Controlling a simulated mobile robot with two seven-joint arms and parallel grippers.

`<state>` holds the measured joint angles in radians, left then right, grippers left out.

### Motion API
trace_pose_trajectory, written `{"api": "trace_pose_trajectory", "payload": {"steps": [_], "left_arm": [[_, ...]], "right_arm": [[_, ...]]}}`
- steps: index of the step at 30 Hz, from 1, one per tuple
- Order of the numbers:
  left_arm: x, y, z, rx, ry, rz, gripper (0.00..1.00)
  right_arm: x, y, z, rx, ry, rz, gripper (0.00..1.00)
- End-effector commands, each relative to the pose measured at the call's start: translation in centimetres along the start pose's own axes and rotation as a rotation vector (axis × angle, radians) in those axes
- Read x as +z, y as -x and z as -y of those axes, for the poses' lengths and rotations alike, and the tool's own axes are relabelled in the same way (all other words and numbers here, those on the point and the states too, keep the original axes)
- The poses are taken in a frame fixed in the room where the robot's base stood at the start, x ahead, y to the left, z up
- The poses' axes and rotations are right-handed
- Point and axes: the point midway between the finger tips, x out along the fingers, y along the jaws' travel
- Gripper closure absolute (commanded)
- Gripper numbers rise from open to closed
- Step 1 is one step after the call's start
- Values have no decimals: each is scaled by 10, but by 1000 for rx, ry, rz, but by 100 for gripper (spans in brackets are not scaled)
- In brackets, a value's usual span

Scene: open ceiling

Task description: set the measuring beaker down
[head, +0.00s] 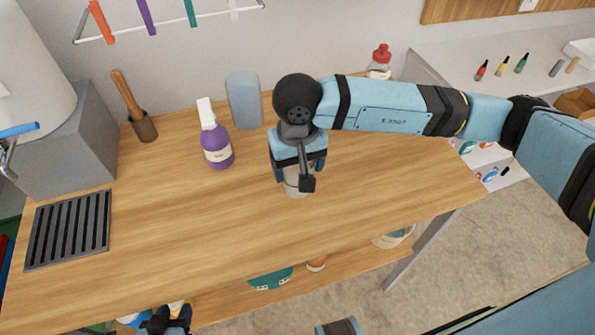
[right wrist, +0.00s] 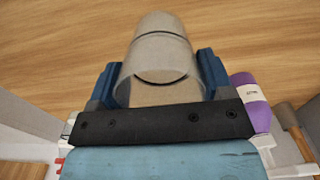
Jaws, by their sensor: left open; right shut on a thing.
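The measuring beaker (head: 296,189) is a pale, see-through cup, partly hidden by my right gripper (head: 298,172) in the head view. In the right wrist view the beaker (right wrist: 158,50) sits between the blue fingers of my right gripper (right wrist: 160,78), which is shut on it. It appears roughly upright over the middle of the wooden worktop (head: 380,185). I cannot tell whether its base touches the wood. My left gripper (head: 166,322) is open at the bottom edge of the head view, below the worktop's front edge and partly cut off.
A black slotted grate (head: 68,230) is at far left. A red-capped bottle (head: 380,62) stands at the back. Wood around the beaker is clear.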

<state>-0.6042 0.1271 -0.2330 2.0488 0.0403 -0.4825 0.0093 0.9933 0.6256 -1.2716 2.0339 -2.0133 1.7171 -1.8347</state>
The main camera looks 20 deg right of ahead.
Motion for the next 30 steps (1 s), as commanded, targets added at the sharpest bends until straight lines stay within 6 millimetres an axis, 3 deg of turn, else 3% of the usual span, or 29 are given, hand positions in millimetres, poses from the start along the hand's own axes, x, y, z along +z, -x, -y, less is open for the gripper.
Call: {"api": "trace_pose_trajectory", "payload": {"steps": [5, 17, 18, 20, 30], "left_arm": [[-2, 0, 0, 0, 1, -3, 57], [1, -5, -4, 0, 13, -12, 57], [-3, -2, -4, 1, 12, -13, 57], [-4, -2, -5, 1, 12, -15, 57], [-7, 1, -3, 3, 2, -15, 57]], "right_arm": [[1, -26, 0, 0, -1, 4, 49], [0, -34, 0, 0, -1, 1, 49], [0, -31, 0, 0, -1, 1, 17], [0, -31, 0, 0, -1, 1, 3], [0, -28, 0, 0, -1, 1, 1]]}}
